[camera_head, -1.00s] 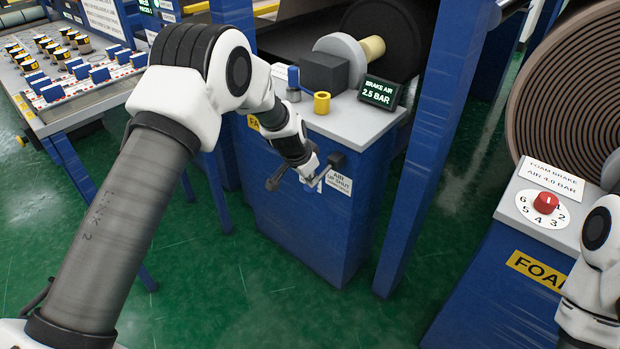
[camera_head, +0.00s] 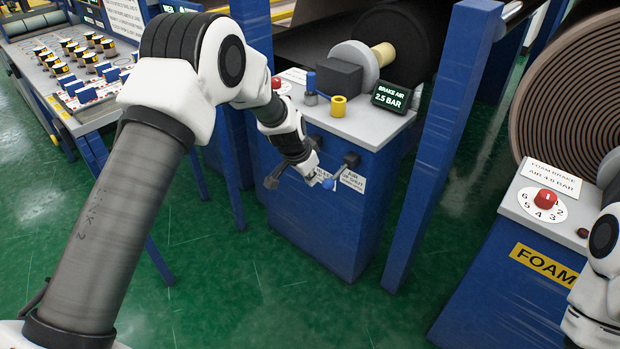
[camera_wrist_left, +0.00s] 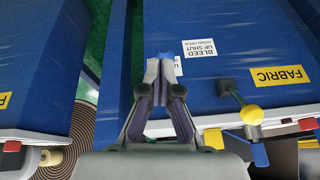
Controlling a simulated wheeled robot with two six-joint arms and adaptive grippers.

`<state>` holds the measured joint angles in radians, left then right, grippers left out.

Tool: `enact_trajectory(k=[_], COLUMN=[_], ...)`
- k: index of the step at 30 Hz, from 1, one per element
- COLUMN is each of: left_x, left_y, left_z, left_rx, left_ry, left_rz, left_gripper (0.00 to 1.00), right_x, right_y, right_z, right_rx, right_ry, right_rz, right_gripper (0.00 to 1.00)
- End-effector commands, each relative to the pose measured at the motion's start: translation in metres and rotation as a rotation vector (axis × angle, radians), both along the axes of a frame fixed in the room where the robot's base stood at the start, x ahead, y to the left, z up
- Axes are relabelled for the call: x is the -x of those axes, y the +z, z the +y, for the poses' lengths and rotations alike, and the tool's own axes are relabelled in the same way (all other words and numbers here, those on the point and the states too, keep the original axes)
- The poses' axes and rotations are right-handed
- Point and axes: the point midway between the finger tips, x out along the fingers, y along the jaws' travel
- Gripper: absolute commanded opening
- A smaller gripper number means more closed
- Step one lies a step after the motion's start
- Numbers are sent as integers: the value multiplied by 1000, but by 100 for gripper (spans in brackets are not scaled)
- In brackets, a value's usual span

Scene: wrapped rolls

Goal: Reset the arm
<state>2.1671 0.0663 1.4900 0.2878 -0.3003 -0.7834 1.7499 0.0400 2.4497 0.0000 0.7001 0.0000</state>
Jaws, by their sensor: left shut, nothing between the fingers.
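My left gripper (camera_head: 318,181) reaches in front of the blue cabinet (camera_head: 330,235) with the brake display. It is shut and empty. A blue ball knob (camera_head: 328,184) shows right at its fingertips, beside the white air label (camera_head: 353,180). In the left wrist view the closed fingertips (camera_wrist_left: 160,68) point at the cabinet front (camera_wrist_left: 215,80), with a bit of blue just beyond them. I cannot tell whether they touch the knob. My right arm shows only at the right edge; its gripper is out of view.
A foam brake stand (camera_head: 520,250) with a red knob (camera_head: 545,198) is at right. A blue post (camera_head: 440,150) stands between. A table of small parts (camera_head: 75,65) is at left.

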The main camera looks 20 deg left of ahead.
Motion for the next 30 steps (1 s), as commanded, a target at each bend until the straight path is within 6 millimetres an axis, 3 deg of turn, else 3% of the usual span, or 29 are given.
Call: enact_trajectory(k=[7, 11, 14, 18, 20, 21, 24, 27, 30], left_x=[1, 22, 77, 191, 244, 279, 365, 435, 449], left_y=[-1, -31, -77, -138, -154, -161, -165, -149, -135], left_z=[0, -1, -4, -3, -1, 0, 2, 1, -3], left_rx=[0, -1, -5, -40, -57, -69, -90, -87, -45], left_ry=[0, -3, -16, -10, 14, 34, 110, 225, 357], left_rz=[4, 82, 221, 419, 484, 521, 588, 598, 515], left_gripper=[0, 0, 0, 0, 0, 0, 0, 0, 0], right_x=[0, 0, 0, 0, 0, 0, 0, 0, 0], right_y=[1, 17, 27, 44, 51, 55, 64, 68, 64], right_z=[0, 0, 0, 0, 0, 0, 0, 0, 0], right_rx=[0, 0, 0, 0, 0, 0, 0, 0, 0], right_ry=[0, 0, 0, 0, 0, 0, 0, 0, 0], right_rz=[0, 0, 0, 0, 0, 0, 0, 0, 0], right_gripper=[0, 0, 0, 0, 0, 0, 0, 0, 0])
